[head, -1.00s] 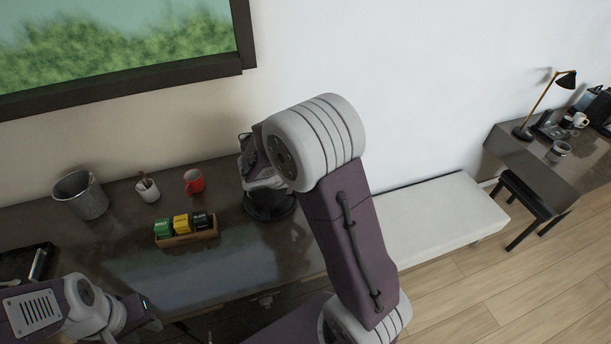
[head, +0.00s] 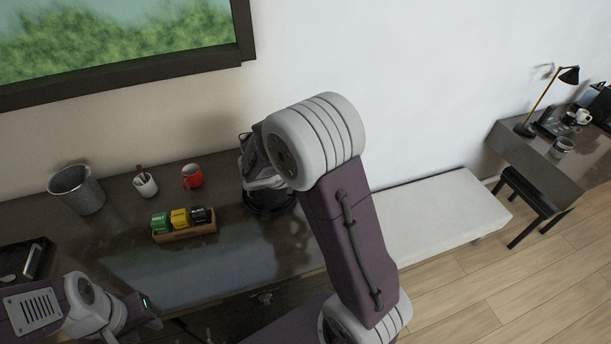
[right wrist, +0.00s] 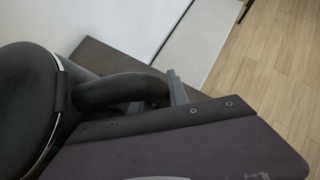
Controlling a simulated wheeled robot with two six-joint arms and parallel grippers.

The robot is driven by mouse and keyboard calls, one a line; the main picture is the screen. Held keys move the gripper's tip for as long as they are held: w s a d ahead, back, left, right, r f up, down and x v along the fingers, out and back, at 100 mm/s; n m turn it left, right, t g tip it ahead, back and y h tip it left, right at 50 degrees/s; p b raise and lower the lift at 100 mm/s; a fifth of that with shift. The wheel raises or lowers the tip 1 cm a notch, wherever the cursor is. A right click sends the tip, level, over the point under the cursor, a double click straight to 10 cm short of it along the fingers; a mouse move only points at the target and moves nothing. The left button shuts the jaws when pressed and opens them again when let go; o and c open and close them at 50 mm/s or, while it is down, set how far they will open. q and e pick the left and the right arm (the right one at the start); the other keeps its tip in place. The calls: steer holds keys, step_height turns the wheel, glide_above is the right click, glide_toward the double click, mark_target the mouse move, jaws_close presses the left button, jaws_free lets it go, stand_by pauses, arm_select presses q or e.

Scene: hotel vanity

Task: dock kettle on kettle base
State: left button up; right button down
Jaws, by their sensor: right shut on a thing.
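The kettle (right wrist: 25,100) shows in the right wrist view as a dark rounded body with a thin chrome rim. Its black curved handle (right wrist: 115,90) is between the fingers of my right gripper (right wrist: 165,95), which is shut on it. In the head view my right arm hides most of the kettle. A dark round rim (head: 270,205) shows below my right wrist on the vanity top; I cannot tell whether it is the kettle base or the kettle's bottom, nor whether the two touch. My left gripper (head: 150,312) is low at left, apart from everything; its jaw opening is unclear.
A wooden box of tea packets (head: 185,232), a red mug (head: 192,177), a white cup with sticks (head: 145,185) and a metal bucket (head: 77,190) stand on the vanity (head: 225,265). A black tray (head: 25,262) is at far left. A white bench (head: 440,212) stands right.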

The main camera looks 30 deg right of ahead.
steer(key=shift+f+b, duration=0.5)
steer(key=shift+f, duration=0.05)
stand_by(0.9)
steer(key=c, duration=1.5)
jaws_free()
steer(key=shift+c, duration=0.2)
steer(key=shift+a+r, duration=0.1)
steer(key=shift+s, duration=0.15)
steer(key=p+v, duration=0.8)
steer(key=v, duration=0.3)
